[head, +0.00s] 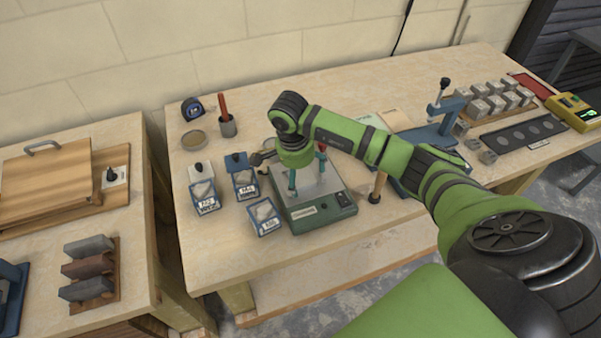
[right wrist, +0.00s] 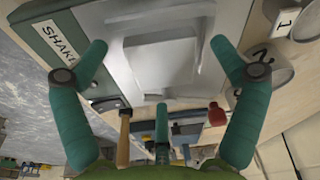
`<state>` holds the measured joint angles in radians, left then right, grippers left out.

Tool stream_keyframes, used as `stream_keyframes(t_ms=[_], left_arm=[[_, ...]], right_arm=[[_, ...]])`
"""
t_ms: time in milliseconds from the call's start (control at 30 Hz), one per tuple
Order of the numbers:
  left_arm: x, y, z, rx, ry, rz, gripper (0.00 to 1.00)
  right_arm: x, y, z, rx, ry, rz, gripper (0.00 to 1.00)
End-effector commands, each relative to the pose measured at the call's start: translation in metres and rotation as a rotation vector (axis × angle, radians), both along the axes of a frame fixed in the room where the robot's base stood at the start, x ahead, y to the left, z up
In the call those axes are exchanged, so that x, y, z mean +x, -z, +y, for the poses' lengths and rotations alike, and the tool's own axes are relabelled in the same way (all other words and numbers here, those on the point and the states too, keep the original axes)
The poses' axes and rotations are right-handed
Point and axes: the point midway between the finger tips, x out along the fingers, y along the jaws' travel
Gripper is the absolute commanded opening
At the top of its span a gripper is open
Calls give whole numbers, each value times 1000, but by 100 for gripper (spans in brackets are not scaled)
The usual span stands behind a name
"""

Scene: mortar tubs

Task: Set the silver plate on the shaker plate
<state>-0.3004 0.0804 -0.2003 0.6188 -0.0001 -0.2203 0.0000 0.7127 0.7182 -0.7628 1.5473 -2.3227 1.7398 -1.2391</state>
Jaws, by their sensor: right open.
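The green shaker (head: 318,213) stands on the middle table, with the grey shaker plate (head: 328,186) on top. In the right wrist view, a pale silver square piece, which looks like the silver plate (right wrist: 158,70), lies over the shaker plate (right wrist: 125,14); its exact contact is hard to tell. My right gripper (head: 306,175) is just above the shaker, pointing down. In the right wrist view its teal fingers (right wrist: 160,55) are spread to either side of the silver piece, with visible gaps. In the head view the gripper partly hides the plates. My left gripper is out of view.
A blue stand (head: 435,125) and metal cubes (head: 495,100) are right. A wooden-handled tool (head: 377,187) is beside the shaker.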

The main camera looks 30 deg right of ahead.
Motion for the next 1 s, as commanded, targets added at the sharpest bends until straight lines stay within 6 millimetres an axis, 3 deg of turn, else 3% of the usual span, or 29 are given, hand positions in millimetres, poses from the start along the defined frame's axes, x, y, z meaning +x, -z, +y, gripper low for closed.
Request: stream_keyframes(t_ms=[300,500,700,1000], left_arm=[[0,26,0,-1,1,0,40],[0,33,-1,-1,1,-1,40],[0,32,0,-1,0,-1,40],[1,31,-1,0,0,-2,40]], right_arm=[[1,-61,9,0,-3,-11,95],[-1,-101,14,-2,-1,-8,95],[-2,-116,16,-1,-1,-4,95],[-2,-117,17,0,-1,-2,95]])
